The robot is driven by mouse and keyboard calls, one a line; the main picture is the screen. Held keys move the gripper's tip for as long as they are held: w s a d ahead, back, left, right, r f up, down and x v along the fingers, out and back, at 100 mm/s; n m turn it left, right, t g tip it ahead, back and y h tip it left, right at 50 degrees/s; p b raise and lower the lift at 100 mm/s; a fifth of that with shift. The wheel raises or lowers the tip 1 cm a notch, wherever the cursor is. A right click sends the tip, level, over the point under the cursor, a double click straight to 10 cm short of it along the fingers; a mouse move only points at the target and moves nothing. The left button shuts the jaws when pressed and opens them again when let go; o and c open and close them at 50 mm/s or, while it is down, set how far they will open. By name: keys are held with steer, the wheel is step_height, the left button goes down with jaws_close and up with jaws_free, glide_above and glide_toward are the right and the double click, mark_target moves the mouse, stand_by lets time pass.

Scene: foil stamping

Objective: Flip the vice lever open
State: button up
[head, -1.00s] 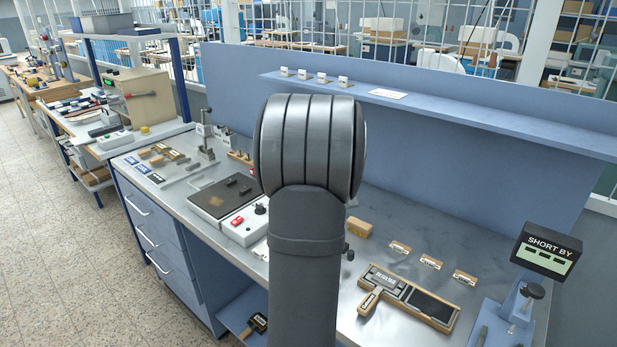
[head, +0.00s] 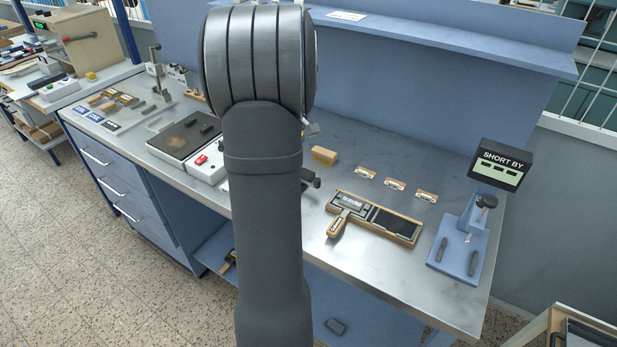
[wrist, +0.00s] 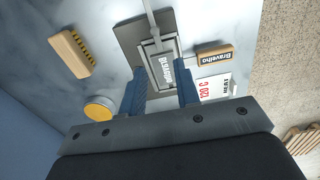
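In the wrist view, a dark square plate carries a grey frame around a lettered block (wrist: 163,72), which looks like the vice. A thin grey bar (wrist: 150,22), likely its lever, runs from the frame to the top edge. My gripper (wrist: 161,92) has two blue fingers spread apart with nothing between them. The fingers lie on either side of the lower end of the lettered block in the picture; contact cannot be told.
In the head view, a wooden tray (head: 375,217) and a "SHORT BY" display (head: 500,165) stand right.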

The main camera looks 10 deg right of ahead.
steer(key=shift+d+r+m, duration=0.1)
steer(key=shift+d+m, duration=0.15)
steer(key=shift+m, duration=0.05)
steer(key=c, duration=0.3)
steer(key=d+m, duration=0.2)
steer(key=d+r+m, duration=0.1)
steer(key=d+m, duration=0.1)
steer(key=m, duration=0.1)
steer(key=d+r+m, duration=0.1)
steer(key=d+m, duration=0.1)
steer(key=m, duration=0.1)
steer(key=shift+w+r+g+y, duration=0.15)
steer(key=shift+w+g+y, duration=0.1)
steer(key=shift+g+y, duration=0.15)
jaws_close()
steer(key=s+d+r+m+y, duration=0.1)
steer(key=d+r+m, duration=0.2)
steer(key=d+m, duration=0.4)
steer(key=shift+d+r+m+g, duration=0.2)
steer(key=shift+m+g, duration=0.2)
steer(key=shift+m, duration=1.6)
steer(key=shift+s, duration=0.1)
